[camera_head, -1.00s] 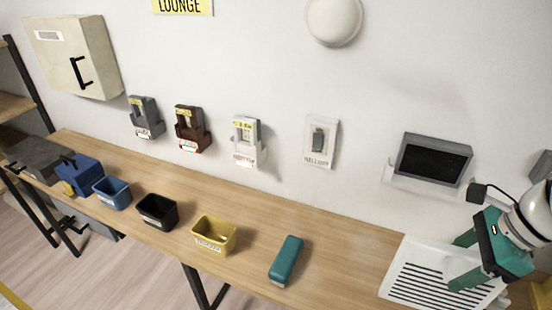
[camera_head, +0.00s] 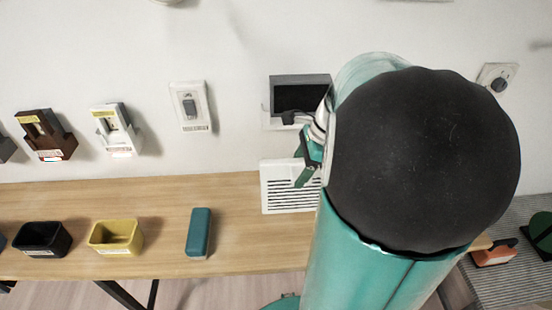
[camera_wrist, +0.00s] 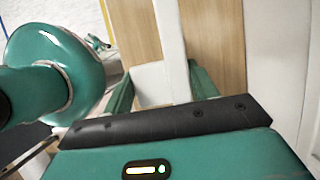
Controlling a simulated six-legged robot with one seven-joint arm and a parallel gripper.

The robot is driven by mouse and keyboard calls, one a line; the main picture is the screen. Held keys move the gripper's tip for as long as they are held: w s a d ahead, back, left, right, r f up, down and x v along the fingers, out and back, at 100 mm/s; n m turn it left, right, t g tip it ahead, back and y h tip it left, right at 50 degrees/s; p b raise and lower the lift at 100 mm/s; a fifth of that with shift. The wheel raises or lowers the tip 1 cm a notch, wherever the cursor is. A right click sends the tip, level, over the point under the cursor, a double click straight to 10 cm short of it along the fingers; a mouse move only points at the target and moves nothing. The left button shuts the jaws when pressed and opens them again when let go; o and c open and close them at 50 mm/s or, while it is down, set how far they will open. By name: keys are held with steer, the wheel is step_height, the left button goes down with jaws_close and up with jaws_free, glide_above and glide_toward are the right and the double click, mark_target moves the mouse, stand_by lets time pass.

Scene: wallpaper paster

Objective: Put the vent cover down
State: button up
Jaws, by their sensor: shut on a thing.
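The vent cover (camera_head: 278,172) is a white panel with dark slats, in the head view in front of the wall and the back of the bench. My arm hides its right side. My gripper (camera_head: 306,176) is shut on the vent cover at its right side. In the wrist view the teal fingers of my gripper (camera_wrist: 162,90) have a white part of the vent cover (camera_wrist: 160,84) between them. I cannot tell whether the cover touches the bench (camera_head: 160,200).
A grey-framed dark wall opening (camera_head: 297,93) is above the cover. A teal box (camera_head: 199,232), a yellow bin (camera_head: 117,236) and a black bin (camera_head: 41,238) stand left on the bench. Bare wood lies between the teal box and the cover. A grey striped surface (camera_head: 500,225) is at right.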

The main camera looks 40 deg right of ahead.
mark_target(298, 194)
steer(key=shift+w+f, duration=0.3)
steer(key=shift+f, duration=0.05)
steer(key=shift+w+f, duration=0.15)
steer(key=shift+f, duration=0.75)
steer(key=shift+w+f, duration=0.1)
steer(key=shift+f, duration=0.75)
steer(key=o, duration=1.1)
steer(key=shift+f, duration=0.1)
